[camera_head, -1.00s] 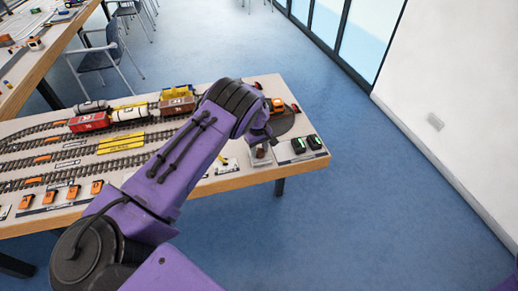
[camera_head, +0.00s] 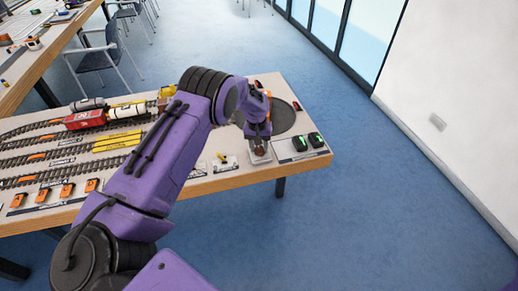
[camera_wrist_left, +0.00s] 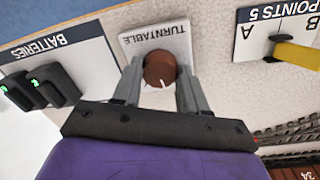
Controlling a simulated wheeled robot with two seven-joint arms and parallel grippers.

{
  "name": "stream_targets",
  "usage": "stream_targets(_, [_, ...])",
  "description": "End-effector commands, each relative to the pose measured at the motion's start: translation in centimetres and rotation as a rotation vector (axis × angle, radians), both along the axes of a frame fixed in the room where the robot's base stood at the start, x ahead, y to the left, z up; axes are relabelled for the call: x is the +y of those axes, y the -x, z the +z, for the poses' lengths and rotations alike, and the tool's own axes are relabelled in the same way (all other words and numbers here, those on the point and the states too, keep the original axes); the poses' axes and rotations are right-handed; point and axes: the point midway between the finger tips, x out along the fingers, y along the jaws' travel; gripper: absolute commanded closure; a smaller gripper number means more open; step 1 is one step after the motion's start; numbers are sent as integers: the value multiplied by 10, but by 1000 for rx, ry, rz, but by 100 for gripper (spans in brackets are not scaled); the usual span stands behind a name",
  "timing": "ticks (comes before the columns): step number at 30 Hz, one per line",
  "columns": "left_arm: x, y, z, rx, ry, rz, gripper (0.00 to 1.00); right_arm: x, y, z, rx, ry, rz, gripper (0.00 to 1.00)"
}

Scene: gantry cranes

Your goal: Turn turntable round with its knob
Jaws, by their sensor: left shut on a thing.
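The turntable (camera_head: 284,117) is a dark round disc set in the table's right end, partly hidden behind my left arm in the head view. Its knob (camera_wrist_left: 159,68) is round and brown with a white pointer mark, on a white plate (camera_wrist_left: 178,36) labelled TURNTABLE. My left gripper (camera_wrist_left: 160,80) is shut on the knob, with one finger on each side of it. In the head view the left gripper (camera_head: 258,136) points down at the knob (camera_head: 259,150) in front of the disc. My right gripper is not in view.
Black batteries (camera_head: 307,143) with green lights sit right of the knob. A Points 5 plate with a yellow lever (camera_wrist_left: 296,53) is on the knob's other side. Model tracks and wagons (camera_head: 87,119) fill the table's left part. The floor beyond the right end is clear.

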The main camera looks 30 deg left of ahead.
Motion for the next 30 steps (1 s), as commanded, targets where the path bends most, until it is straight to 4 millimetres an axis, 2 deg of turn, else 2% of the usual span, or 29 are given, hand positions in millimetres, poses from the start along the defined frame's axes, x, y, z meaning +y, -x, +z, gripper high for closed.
stream_targets(18, [0, -1, -3, 1, 1, -577, 88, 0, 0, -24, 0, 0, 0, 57])
stream_targets(30, [-1, -1, -2, 3, 1, -849, 88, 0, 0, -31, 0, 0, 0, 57])
